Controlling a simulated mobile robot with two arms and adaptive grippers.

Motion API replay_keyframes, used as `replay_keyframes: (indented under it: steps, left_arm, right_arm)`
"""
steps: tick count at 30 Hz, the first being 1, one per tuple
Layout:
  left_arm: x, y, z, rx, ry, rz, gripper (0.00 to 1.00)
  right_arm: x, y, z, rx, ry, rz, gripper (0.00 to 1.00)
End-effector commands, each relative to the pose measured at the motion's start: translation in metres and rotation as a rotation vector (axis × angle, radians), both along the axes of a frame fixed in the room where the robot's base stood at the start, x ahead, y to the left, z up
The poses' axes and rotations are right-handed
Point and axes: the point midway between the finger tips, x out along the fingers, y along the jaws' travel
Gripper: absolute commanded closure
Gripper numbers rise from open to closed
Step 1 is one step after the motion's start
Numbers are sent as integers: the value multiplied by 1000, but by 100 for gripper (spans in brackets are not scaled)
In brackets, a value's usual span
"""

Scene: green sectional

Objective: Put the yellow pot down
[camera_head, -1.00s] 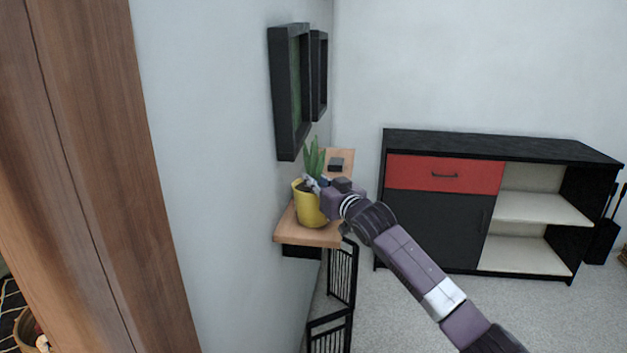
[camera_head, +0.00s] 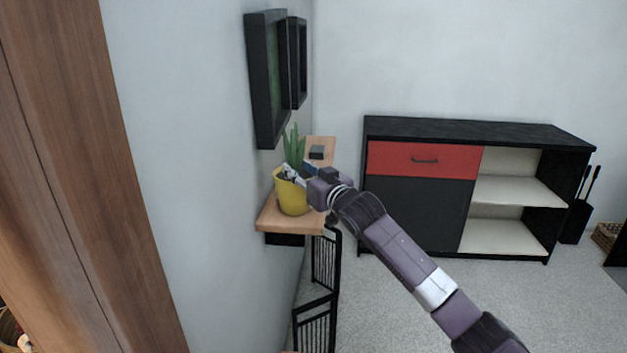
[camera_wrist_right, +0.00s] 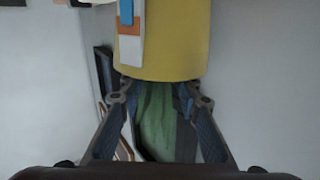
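The yellow pot (camera_head: 292,197) with a green plant (camera_head: 293,146) stands upright on the wooden top of a narrow wall shelf (camera_head: 283,224), near its front end. My right gripper (camera_head: 289,173) reaches in from the right at the pot's rim. In the right wrist view the yellow pot (camera_wrist_right: 165,52) fills the upper middle. The fingers of my right gripper (camera_wrist_right: 160,97) stand apart there, with green leaves between them and the pot's rim just beyond the tips. Whether a finger touches the pot is unclear. My left gripper is not in view.
A small dark box (camera_head: 317,152) lies behind the pot on the shelf. Dark frames (camera_head: 268,80) hang on the wall above. A black cabinet with a red drawer (camera_head: 423,160) stands at the right. The floor before it is clear.

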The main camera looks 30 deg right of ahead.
Motion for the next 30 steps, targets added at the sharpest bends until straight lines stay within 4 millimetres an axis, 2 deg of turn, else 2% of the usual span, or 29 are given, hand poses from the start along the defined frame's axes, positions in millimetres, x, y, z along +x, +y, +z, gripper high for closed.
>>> replay_keyframes:
  steps: [9,15,21,30]
  left_arm:
    - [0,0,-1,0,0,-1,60]
    - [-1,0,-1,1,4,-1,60]
    - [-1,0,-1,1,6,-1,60]
    - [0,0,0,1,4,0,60]
  right_arm:
    - [-55,-1,-2,-2,2,0,69]
    - [-81,-1,-1,0,1,0,69]
    - [-94,-1,0,-1,0,-1,69]
    - [-95,-1,1,0,-1,0,69]
